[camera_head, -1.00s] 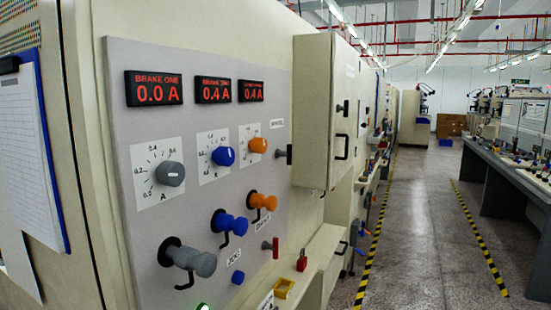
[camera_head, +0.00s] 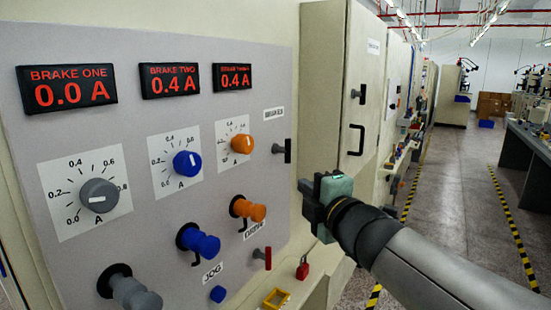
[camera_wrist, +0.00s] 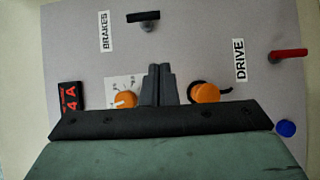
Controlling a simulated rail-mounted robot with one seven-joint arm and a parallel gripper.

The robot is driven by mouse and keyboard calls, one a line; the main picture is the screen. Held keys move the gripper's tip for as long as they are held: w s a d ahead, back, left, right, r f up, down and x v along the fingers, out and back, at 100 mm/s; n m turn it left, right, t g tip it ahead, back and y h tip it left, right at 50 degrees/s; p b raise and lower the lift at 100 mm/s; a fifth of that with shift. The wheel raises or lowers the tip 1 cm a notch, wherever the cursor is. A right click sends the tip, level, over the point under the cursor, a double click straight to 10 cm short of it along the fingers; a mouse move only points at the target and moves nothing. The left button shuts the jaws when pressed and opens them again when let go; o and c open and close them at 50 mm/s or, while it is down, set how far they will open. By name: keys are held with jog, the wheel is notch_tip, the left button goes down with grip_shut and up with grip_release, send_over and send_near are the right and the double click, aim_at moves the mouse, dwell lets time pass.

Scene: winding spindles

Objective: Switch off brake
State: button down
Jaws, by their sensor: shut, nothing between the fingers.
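The black brake switch (camera_head: 282,150) sticks out at the right edge of the grey panel (camera_head: 150,235), under a small label. In the wrist view the black switch (camera_wrist: 143,17) is at the top, beside the BRAKES label (camera_wrist: 104,31). My gripper (camera_head: 304,188) is in front of the panel's right edge, below and right of the switch in the picture. Its fingers (camera_wrist: 157,84) are together and empty, appearing between two orange controls in the wrist view. The fingers look apart from the switch.
The displays read BRAKE ONE 0.0 A (camera_head: 67,88), BRAKE TWO 0.4 A (camera_head: 168,80) and a third 0.4 A (camera_head: 232,76). An orange dial (camera_head: 242,143), an orange knob (camera_head: 250,210) and a red DRIVE switch (camera_head: 266,258) are nearby. A cabinet (camera_head: 335,100) juts out at right.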

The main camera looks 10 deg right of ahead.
jog(key=shift+a+r, duration=0.2)
jog(key=shift+s, duration=0.1)
jog(key=p, duration=0.2)
send_near(288, 151)
jog(key=w+a+f, duration=0.2)
jog(key=w+a, duration=0.1)
jog(key=a, duration=0.2)
jog(key=w+d, duration=0.1)
jog(key=w+d+p, duration=0.1)
jog(key=w, duration=0.1)
jog(key=shift+w+d+f, duration=0.15)
jog(key=shift+w+f, duration=0.05)
jog(key=shift+f, duration=0.05)
jog(key=shift+f, duration=0.1)
